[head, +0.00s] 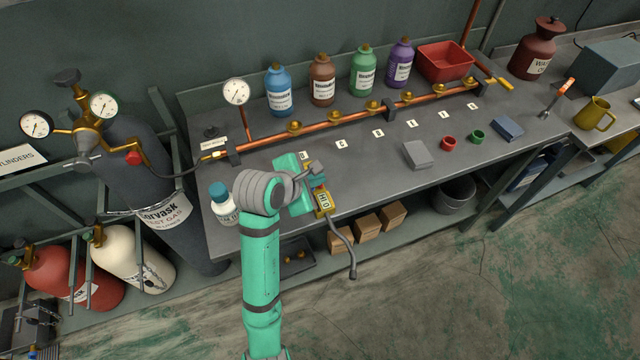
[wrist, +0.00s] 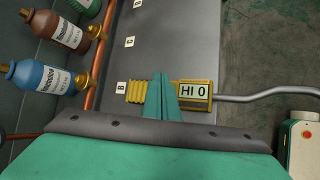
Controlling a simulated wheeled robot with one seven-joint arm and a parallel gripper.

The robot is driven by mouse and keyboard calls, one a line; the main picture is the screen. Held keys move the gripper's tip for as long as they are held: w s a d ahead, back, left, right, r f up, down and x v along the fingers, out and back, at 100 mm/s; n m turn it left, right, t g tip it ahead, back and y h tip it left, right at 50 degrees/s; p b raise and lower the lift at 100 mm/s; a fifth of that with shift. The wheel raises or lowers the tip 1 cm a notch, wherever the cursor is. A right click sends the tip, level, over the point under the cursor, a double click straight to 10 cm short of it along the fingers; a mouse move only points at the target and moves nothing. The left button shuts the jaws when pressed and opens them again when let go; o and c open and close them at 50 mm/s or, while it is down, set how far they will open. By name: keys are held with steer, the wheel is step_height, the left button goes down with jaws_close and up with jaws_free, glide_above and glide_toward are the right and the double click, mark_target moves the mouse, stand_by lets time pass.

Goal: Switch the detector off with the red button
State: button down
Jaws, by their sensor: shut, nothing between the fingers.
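The detector (head: 323,203) is a yellow handheld unit with a display reading "HI 0" and a grey bent probe. It lies at the bench's front edge, with the probe reaching out past the edge. In the wrist view the detector (wrist: 195,92) shows its display at right and a ridged yellow grip at left. My gripper (wrist: 161,82) is shut and empty, its teal fingers over the middle of the detector between grip and display. Whether the fingertips touch it I cannot tell. No red button shows on the detector; the fingers cover its middle.
A white bottle with a teal cap (head: 223,205) stands left of my arm. A copper pipe (head: 345,115) with brass valves runs along the bench behind lettered tags. A grey block (head: 417,154), red ring (head: 449,143) and green ring (head: 477,136) lie to the right.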

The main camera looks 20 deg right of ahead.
steer(key=shift+f, duration=0.1)
stand_by(0.3)
steer(key=shift+f, duration=0.35)
stand_by(0.4)
steer(key=shift+w+d+r, duration=0.1)
steer(key=shift+r, duration=0.25)
steer(key=shift+a+r, duration=0.15)
steer(key=shift+a, duration=0.1)
steer(key=shift+d+r, duration=0.1)
steer(key=shift+d, duration=0.2)
step_height(320, 180, up, 6)
steer(key=shift+a+f, duration=0.1)
stand_by(0.4)
